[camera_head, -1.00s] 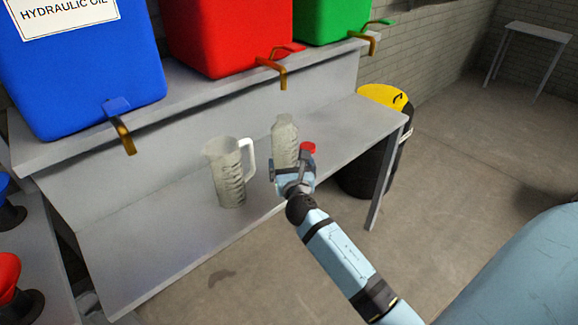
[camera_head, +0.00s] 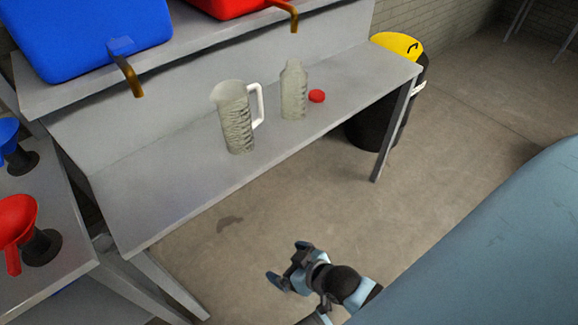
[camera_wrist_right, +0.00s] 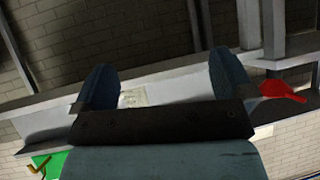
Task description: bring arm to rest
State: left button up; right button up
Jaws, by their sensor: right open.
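My right gripper (camera_head: 289,268) is in the lower middle of the head view, above the floor in front of the bench (camera_head: 170,205). It is open and empty, clear of the bench. In the right wrist view my gripper (camera_wrist_right: 160,88) shows two blue fingers spread apart with nothing between them. A clear measuring jug (camera_head: 236,120) with a white handle stands upright on the bench. A clear bottle (camera_head: 293,92) stands to its right, with a red cap (camera_head: 317,96) lying beside it. My left gripper is not in view.
Blue (camera_head: 90,35) and red (camera_head: 225,5) containers with brass taps sit on the upper shelf. A black bin with a yellow lid (camera_head: 398,45) stands past the bench's right end. Blue and red funnels (camera_head: 18,220) stand on the left table. Open floor (camera_head: 300,205) lies in front.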

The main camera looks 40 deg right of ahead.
pick_arm(q)
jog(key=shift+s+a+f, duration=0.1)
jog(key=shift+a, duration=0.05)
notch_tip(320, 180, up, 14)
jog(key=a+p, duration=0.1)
jog(key=p, duration=1.5)
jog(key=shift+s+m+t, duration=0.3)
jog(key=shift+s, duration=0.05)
pick_arm(e)
notch_tip(320, 180, up, 14)
jog(key=d, duration=0.1)
jog(key=shift+s+f+n, duration=0.2)
jog(key=shift+s+n, duration=0.1)
jog(key=shift+s, duration=0.1)
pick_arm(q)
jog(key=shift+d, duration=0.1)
pick_arm(e)
jog(key=shift+r+t, duration=0.3)
